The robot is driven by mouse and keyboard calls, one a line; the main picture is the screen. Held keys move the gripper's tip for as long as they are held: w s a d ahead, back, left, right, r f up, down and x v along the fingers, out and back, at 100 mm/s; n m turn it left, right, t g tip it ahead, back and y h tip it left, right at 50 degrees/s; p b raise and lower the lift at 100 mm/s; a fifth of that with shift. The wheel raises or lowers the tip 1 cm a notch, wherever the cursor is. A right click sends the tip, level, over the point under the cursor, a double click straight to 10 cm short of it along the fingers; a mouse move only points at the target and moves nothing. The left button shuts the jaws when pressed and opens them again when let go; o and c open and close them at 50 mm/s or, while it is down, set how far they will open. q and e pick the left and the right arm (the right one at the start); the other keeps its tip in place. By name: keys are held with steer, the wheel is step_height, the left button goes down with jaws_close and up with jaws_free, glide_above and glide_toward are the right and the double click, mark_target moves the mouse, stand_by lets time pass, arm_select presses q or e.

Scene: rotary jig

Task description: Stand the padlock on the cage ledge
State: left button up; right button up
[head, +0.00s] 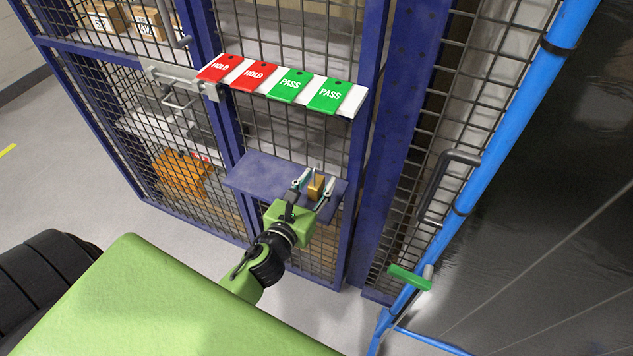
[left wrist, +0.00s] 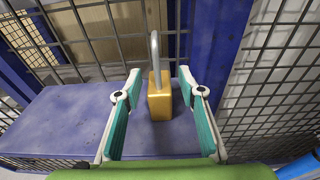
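The padlock (head: 316,186) is a brass-coloured block with a grey shackle. It stands upright on the blue cage ledge (head: 262,177), near the ledge's right end. In the left wrist view the padlock (left wrist: 160,98) stands with its shackle up, close to the mesh. My left gripper (head: 312,184) is open around the padlock. In the left wrist view its green-padded fingers (left wrist: 160,108) are spread to either side, with a gap showing on both sides of the body. The ledge (left wrist: 65,120) also shows there. My right gripper is not in view.
Above the ledge, a white strip (head: 359,101) carries red HOLD tags (head: 220,67) and green PASS tags (head: 290,86). A latch bar (head: 180,78) is on the cage at left. A blue pole (head: 500,135) stands at right. The left part of the ledge is bare.

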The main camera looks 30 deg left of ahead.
arm_select(q)
steer(key=shift+r, duration=0.2)
steer(key=s+r+b, duration=0.1)
steer(key=s+b, duration=0.1)
steer(key=s, duration=1)
steer(key=shift+d+r+b, duration=0.4)
steer(key=shift+w, duration=0.1)
steer(key=s+f+n+g, duration=0.2)
steer(key=f+n, duration=0.3)
steer(key=f, duration=0.6)
steer(key=s+d+f+n+g, duration=0.1)
steer(key=s+f+n+g, duration=0.25)
steer(key=f, duration=0.75)
steer(key=s+f+n+g, duration=0.2)
steer(key=f+n, duration=0.4)
steer(key=f, duration=0.4)
steer(key=s+f+n+g+h, duration=0.1)
steer(key=s+f+n+g, duration=0.6)
steer(key=s+f+n, duration=1.1)
steer(key=s+f, duration=0.4)
steer(key=s, duration=0.3)
steer(key=shift+s+g, duration=0.15)
steer(key=shift+g, duration=0.2)
